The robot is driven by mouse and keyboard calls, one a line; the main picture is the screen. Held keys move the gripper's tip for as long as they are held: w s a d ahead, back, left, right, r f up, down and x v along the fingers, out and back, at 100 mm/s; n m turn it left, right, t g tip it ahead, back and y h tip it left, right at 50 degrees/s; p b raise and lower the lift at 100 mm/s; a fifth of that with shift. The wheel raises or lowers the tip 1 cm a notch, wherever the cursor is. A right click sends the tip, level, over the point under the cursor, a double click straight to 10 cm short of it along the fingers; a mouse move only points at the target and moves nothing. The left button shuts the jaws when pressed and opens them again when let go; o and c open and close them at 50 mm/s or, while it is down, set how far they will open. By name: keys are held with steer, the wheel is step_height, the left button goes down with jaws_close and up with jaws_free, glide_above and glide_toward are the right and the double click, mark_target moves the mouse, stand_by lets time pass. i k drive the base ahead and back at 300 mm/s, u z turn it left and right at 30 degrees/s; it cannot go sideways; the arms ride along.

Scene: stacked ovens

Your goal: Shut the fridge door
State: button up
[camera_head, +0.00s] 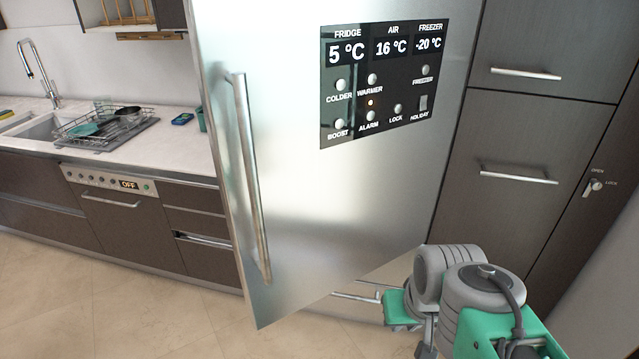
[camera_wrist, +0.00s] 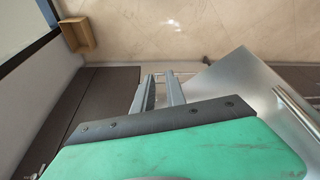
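The fridge door (camera_head: 290,200) is a silver panel with a black control display (camera_head: 385,80) and a long vertical handle (camera_head: 252,180) near its left edge. It stands ajar, its left edge swung out towards me and its lower edge slanting above the floor. In the wrist view the door (camera_wrist: 245,85) is at the right, with its handle (camera_wrist: 298,112). My gripper (camera_wrist: 163,88) is open and empty, its two grey fingers apart, to the left of the door in that view. I see no contact with the door.
Dark cabinets with handles (camera_head: 520,175) stand right of the fridge. A lower handle (camera_head: 357,297) shows under the door. At the left are a counter with a sink (camera_head: 45,128), a dish rack (camera_head: 105,128) and a dishwasher (camera_head: 110,200). The tiled floor (camera_head: 120,300) at front left is clear.

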mark_target(313, 208)
steer(key=k, duration=0.4)
steer(key=z, duration=0.8)
steer(key=i, duration=0.8)
steer(key=u, duration=2.2)
